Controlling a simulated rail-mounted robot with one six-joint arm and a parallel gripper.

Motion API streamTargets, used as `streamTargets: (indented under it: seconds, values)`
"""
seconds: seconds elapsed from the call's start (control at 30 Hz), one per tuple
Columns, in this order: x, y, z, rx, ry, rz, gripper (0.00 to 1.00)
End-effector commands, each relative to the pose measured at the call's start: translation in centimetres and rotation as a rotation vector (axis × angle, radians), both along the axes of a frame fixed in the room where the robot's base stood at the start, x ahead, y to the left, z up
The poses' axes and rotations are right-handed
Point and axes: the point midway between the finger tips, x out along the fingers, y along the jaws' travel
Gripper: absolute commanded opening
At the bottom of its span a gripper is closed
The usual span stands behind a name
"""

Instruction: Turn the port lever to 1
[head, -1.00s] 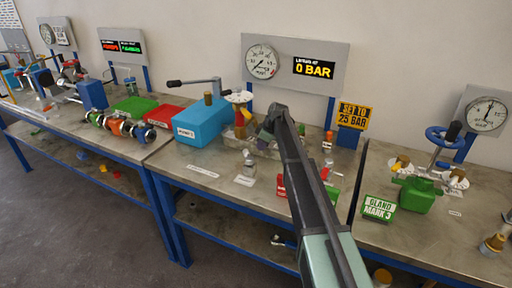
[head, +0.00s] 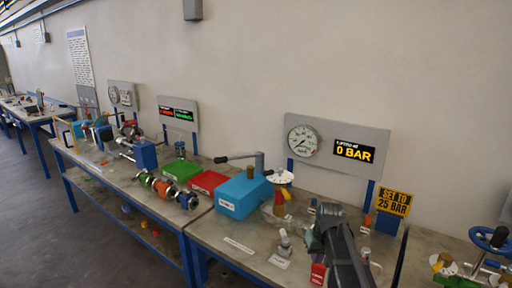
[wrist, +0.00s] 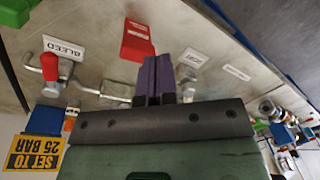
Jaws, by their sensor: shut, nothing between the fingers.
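No lever in view carries a readable port marking, so I cannot tell which one is the port lever. A small grey fitting with a knob (head: 285,241) stands on the middle bench behind a white label (head: 279,262). My gripper (head: 327,214) is above the bench, right of this fitting, in the head view. In the wrist view its purple fingers (wrist: 154,78) are together and hold nothing. A red-handled valve (wrist: 65,69) beside the BLEED label (wrist: 63,35) is left of the fingers there. My arm hides part of the bench.
A gauge panel (head: 338,140) reading 0 BAR rises behind. A yellow SET TO 25 BAR sign (head: 394,201) is at right. A red block (wrist: 137,40) is near the fingers.

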Motion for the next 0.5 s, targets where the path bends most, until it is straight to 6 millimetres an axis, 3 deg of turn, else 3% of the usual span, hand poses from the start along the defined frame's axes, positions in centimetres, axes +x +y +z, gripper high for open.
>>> streamTargets:
  seconds: [0.03, 0.1, 0.2, 0.3, 0.5]
  values:
    - [-6.3, 1.0, -0.1, -0.028, 0.020, -0.063, 0.00]
    - [-11.8, 1.9, -0.1, -0.067, 0.039, -0.134, 0.00]
    - [-17.0, 2.8, -0.1, -0.102, 0.048, -0.143, 0.00]
    - [-19.1, 3.6, -0.1, -0.109, 0.046, -0.119, 0.00]
    - [-18.7, 4.1, -0.1, -0.108, 0.045, -0.104, 0.00]
